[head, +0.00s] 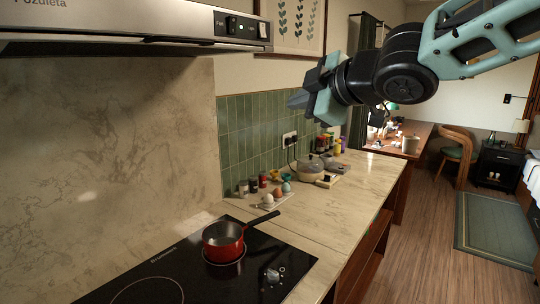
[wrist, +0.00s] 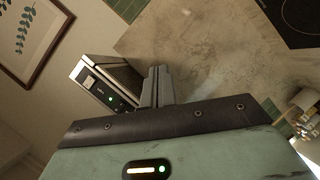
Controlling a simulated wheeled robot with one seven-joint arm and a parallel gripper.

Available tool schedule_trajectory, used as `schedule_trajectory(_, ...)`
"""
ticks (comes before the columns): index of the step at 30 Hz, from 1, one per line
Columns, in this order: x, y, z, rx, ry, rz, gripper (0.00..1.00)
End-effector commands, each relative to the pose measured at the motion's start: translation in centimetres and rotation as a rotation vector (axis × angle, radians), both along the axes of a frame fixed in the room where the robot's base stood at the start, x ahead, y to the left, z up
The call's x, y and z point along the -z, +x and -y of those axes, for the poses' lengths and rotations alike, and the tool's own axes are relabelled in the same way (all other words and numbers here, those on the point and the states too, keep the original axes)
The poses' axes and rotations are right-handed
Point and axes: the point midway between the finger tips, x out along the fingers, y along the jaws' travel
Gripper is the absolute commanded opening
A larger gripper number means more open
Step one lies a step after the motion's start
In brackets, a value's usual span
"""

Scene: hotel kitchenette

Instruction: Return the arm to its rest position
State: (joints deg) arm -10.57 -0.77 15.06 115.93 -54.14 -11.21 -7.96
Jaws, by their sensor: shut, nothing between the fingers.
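My gripper (head: 303,100) is in the upper middle of the head view, raised in the air above the counter and pointing left toward the range hood. In the wrist view its fingers (wrist: 157,88) are together with nothing between them. My arm reaches in from the upper right of the head view. The gripper looks apart from everything around it.
A range hood (head: 130,28) juts out at upper left; it also shows in the wrist view (wrist: 108,85). Below are a cooktop (head: 190,280) with a red saucepan (head: 222,240), and a marble counter (head: 350,205) holding jars, eggs and a pot.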

Motion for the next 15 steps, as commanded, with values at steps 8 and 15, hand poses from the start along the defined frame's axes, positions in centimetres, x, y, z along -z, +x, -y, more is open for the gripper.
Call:
schedule_trajectory(8,17.3,-11.3,3.1,0.391,0.024,-0.641,0.0)
schedule_trajectory(15,26.2,-23.8,6.5,0.657,-0.063,-1.082,0.0)
